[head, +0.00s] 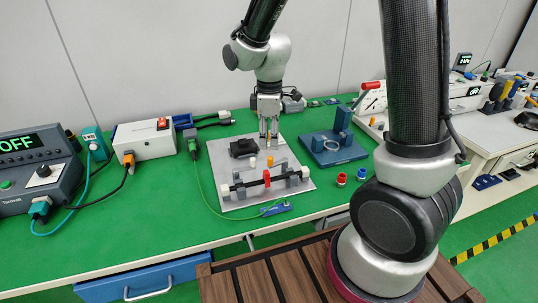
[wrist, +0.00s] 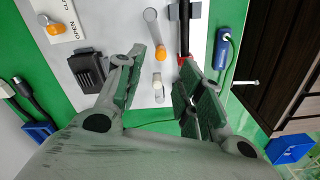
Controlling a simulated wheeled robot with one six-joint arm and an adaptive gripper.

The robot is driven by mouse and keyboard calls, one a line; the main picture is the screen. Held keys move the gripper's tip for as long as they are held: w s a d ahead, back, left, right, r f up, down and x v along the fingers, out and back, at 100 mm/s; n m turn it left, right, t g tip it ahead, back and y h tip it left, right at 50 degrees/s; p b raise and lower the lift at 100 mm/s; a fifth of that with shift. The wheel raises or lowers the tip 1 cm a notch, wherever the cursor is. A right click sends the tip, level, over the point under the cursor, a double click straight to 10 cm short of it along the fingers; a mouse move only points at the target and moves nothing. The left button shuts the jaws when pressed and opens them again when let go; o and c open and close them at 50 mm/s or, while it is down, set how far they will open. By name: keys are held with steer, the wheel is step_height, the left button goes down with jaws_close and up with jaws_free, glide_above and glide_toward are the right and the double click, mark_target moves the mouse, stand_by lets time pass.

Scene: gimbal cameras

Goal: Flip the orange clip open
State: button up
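My gripper (head: 268,137) points down over the back part of a grey plate (head: 236,203), and it also shows in the wrist view (wrist: 163,62). Its fingers are apart with nothing visibly held between them. In the wrist view, an orange part on a grey-white body (wrist: 52,29) is at the upper left, beside a printed label, clear of the fingers. I cannot tell for sure which orange part is the clip.
A black ribbed block (wrist: 88,70) and a rod with a red lever (head: 267,178) are on the plate. A blue stand (head: 334,149) is to the right, with two small capped pieces in front. A white box (head: 146,139) and green cable (head: 207,190) are left.

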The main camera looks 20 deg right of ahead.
mark_target(270, 157)
step_height(270, 157, down, 8)
steer(key=shift+r, duration=0.15)
stand_by(0.3)
jaws_close()
